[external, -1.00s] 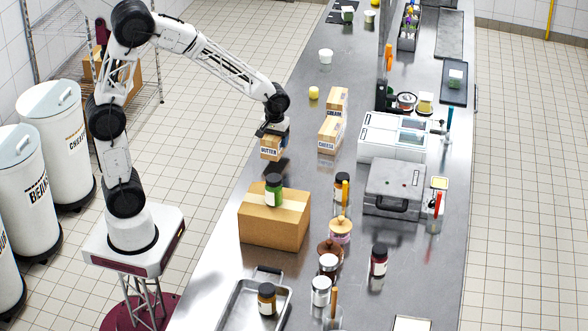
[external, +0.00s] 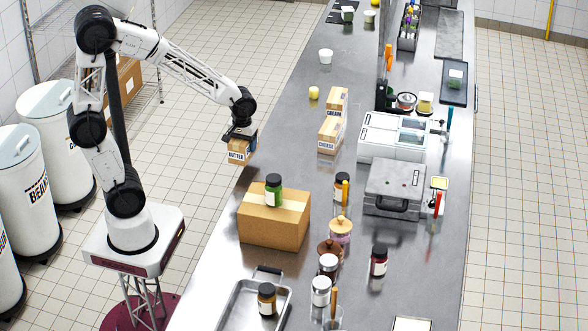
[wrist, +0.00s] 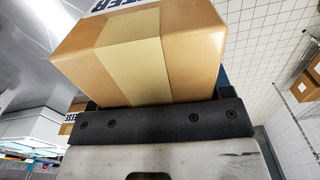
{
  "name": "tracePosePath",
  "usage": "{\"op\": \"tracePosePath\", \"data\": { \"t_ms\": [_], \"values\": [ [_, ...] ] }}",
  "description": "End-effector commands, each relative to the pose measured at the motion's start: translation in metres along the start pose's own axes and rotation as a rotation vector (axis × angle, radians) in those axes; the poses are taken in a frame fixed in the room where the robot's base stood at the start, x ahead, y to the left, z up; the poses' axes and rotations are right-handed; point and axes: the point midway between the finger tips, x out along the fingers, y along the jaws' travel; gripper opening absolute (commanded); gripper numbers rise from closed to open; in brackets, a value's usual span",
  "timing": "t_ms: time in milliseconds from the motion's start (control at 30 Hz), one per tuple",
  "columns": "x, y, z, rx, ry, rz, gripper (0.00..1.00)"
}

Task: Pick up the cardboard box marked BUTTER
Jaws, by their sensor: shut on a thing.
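The small cardboard box marked BUTTER (external: 238,156) is held up at the left edge of the steel counter in the external view. My gripper (external: 240,136) is shut on it from above. In the wrist view the box (wrist: 140,55) fills the upper middle, with a paler tape strip and part of its dark lettering at the top edge. The dark jaw of my gripper (wrist: 155,108) lies right against it. The fingertips are largely hidden by the box.
Boxes marked CHEESE (external: 329,138) and CREAM (external: 337,97) stand on the counter (external: 290,120) to the right. A larger cardboard box (external: 270,225) with a green jar (external: 273,192) on top stands nearer. White bins (external: 25,185) stand on the floor at left.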

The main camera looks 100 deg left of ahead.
Motion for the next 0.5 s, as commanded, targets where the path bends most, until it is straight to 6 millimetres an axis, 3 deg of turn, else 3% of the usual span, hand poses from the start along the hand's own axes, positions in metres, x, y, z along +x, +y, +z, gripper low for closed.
{"op": "tracePosePath", "data": {
  "t_ms": [500],
  "values": [
    [-0.0010,-0.0071,0.0062,0.000,0.000,0.000,0.29]
  ]
}}
